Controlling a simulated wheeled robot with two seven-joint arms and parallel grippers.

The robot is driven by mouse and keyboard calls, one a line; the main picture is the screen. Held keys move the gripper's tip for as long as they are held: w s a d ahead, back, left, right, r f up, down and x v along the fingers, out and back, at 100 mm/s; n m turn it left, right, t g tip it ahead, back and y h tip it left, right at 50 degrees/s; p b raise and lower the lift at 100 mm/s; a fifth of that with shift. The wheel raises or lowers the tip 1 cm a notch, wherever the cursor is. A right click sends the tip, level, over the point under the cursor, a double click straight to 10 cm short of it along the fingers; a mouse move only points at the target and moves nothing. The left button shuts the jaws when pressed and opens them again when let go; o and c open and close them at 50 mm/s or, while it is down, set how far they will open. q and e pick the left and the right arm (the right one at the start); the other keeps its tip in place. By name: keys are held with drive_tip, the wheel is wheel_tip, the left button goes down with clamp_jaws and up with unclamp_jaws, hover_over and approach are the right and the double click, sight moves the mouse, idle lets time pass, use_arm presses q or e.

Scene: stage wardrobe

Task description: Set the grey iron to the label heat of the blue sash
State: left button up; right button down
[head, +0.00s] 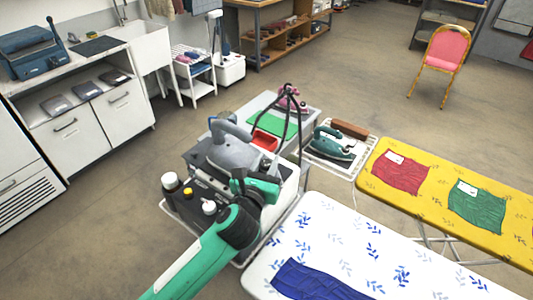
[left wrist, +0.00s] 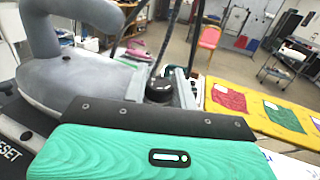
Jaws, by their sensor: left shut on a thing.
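The grey iron (head: 232,152) rests on its boxy station (head: 205,172); it also fills the upper left of the left wrist view (left wrist: 75,75). My left gripper (head: 262,188) is at the iron station's right side, shut on what looks like a black round knob (left wrist: 160,88). The arm hides most of the knob in the head view, and its setting marks cannot be read. The blue sash (head: 315,283) lies on the white leaf-patterned ironing board (head: 335,235), cut off by the lower edge; no label on it shows. My right gripper is out of view.
A green iron (head: 330,143) sits on a rack behind. A yellow board (head: 385,185) holds red (head: 400,175) and green (head: 475,208) cloths with white labels. A dark cord stand (head: 290,110) rises close behind my gripper.

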use_arm(q)
drive_tip(key=m+h+p, duration=0.1)
drive_tip(key=m+g+h+p, duration=0.1)
drive_tip(key=h+p, duration=0.1)
drive_tip(key=shift+a+r, duration=0.1)
drive_tip(key=shift+r, duration=0.2)
drive_tip(key=shift+f+m+g+h+p, duration=0.2)
drive_tip(key=shift+m+g+h+p, duration=0.8)
drive_tip(key=shift+h+p, duration=0.2)
drive_tip(key=shift+f+h, duration=0.1)
drive_tip(key=shift+h, duration=0.2)
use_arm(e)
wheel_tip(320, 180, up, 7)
use_arm(q)
drive_tip(key=o, duration=0.9)
drive_tip(key=shift+o, duration=0.2)
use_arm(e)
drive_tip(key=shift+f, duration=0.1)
use_arm(q)
drive_tip(key=b+v, duration=0.3)
drive_tip(key=v, duration=0.9)
drive_tip(key=shift+s+a+b, duration=0.2)
drive_tip(key=shift+b, duration=0.2)
drive_tip(key=shift+s+a, duration=0.35)
drive_tip(key=shift+s, duration=0.1)
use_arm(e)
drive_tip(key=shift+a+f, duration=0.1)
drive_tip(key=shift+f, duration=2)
